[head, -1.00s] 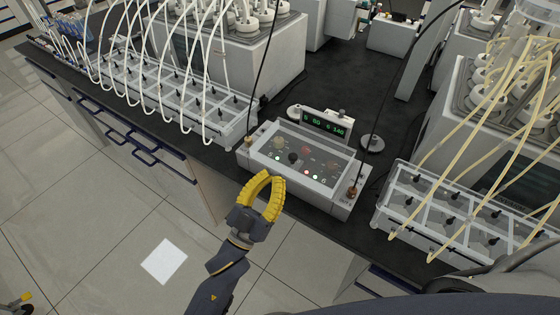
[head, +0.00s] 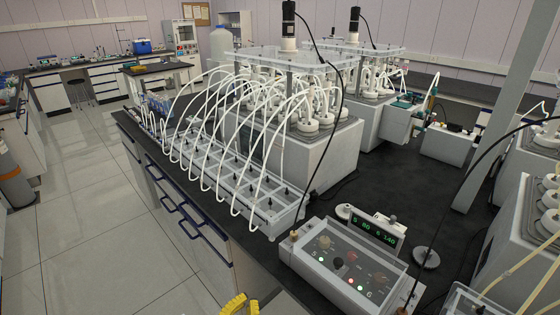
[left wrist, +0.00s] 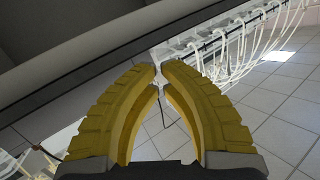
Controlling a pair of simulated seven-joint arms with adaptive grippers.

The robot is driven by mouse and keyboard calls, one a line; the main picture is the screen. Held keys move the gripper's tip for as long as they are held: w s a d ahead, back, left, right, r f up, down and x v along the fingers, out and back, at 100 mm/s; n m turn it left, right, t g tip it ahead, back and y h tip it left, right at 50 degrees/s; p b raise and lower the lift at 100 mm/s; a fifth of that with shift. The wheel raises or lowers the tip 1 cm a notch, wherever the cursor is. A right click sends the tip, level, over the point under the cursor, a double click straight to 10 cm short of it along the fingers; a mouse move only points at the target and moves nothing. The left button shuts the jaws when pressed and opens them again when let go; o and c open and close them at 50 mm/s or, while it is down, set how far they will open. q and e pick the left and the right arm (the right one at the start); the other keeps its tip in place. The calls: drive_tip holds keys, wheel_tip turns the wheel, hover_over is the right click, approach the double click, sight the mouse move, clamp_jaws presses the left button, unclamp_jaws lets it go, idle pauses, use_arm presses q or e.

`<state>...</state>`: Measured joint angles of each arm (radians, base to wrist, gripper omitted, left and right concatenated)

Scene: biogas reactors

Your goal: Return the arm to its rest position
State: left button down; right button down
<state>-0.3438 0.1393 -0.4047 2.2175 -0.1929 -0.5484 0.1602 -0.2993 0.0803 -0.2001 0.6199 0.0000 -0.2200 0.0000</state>
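My left gripper (head: 240,303) shows only as yellow fingertips at the bottom edge of the head view, in front of the bench's front side. In the left wrist view its two yellow fingers (left wrist: 159,72) curve inward and their tips nearly meet, with a thin slit between them. Nothing is held between them. The rest of my left arm is outside the head view. My right gripper is in neither view.
A control box (head: 345,265) with a lit display and a clear-lidded tube rack (head: 228,183) stand near the bench edge (head: 205,218). White tubes arch from the rack to a reactor (head: 318,150). The tiled floor (head: 100,215) at left is clear.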

use_arm(q)
drive_tip(key=s+a+f+g+y, duration=0.45)
drive_tip(key=s+a, duration=0.35)
drive_tip(key=a, duration=0.3)
drive_tip(key=s+a+f+g+y, duration=0.4)
drive_tip(key=s+a, duration=0.4)
drive_tip(key=a, duration=0.4)
drive_tip(key=s+d+f+g+h, duration=0.1)
drive_tip(key=s+d+f, duration=0.15)
drive_tip(key=f, duration=1.35)
drive_tip(key=s+d+f+g+h, duration=0.15)
drive_tip(key=d+f, duration=0.25)
drive_tip(key=f, duration=1.2)
drive_tip(key=s+f+n+g+h, duration=0.1)
drive_tip(key=s+f+n+g, duration=0.1)
drive_tip(key=s+f, duration=1.6)
drive_tip(key=shift+s+a+f+n+g+h, duration=0.3)
drive_tip(key=shift+s+f+n+g, duration=0.15)
drive_tip(key=shift+s, duration=0.8)
